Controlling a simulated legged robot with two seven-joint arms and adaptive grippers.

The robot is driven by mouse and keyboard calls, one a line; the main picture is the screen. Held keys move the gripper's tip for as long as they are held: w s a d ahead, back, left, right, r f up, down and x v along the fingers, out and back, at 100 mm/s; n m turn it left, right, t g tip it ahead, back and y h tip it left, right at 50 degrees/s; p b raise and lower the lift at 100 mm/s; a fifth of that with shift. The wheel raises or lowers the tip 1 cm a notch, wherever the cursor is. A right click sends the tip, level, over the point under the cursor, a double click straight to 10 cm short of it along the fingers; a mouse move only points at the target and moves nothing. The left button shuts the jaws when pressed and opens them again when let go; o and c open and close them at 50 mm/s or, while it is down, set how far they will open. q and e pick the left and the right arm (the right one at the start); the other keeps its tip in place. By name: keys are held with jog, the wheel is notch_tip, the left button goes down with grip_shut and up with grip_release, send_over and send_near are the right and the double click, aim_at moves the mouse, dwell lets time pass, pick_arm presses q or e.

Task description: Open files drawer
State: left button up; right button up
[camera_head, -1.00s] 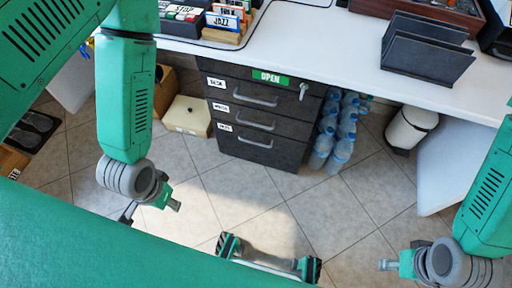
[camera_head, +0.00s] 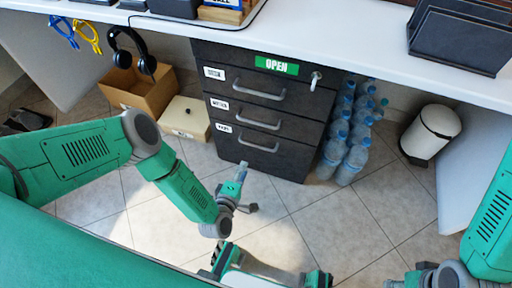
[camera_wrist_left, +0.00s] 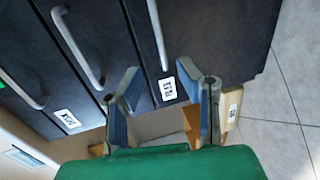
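The dark drawer cabinet (camera_head: 305,140) stands under the white desk with all three drawers shut. Each drawer has a grey bar handle and a small white label; the label text is too small to read surely. The bottom drawer's handle (camera_head: 258,145) also shows in the left wrist view (camera_wrist_left: 157,32). My left gripper (camera_head: 241,172) is in front of the cabinet's lower part, touching no handle. In the left wrist view it is open and empty, with the bottom drawer's label (camera_wrist_left: 168,89) seen between its fingers. My right gripper (camera_head: 396,284) is cut off at the bottom right.
A green OPEN sign (camera_head: 277,65) and a key in a lock (camera_head: 315,80) are at the cabinet's top. Water bottles (camera_head: 349,140) stand right of it, and a white bin (camera_head: 430,134) farther right. A cream box (camera_head: 184,118) and cardboard box (camera_head: 142,88) stand left. Floor in front is clear.

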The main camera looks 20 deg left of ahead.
aim_at(256, 146)
pick_arm(q)
jog(key=shift+b+x, duration=2.5)
jog(key=shift+x, duration=4)
grip_shut()
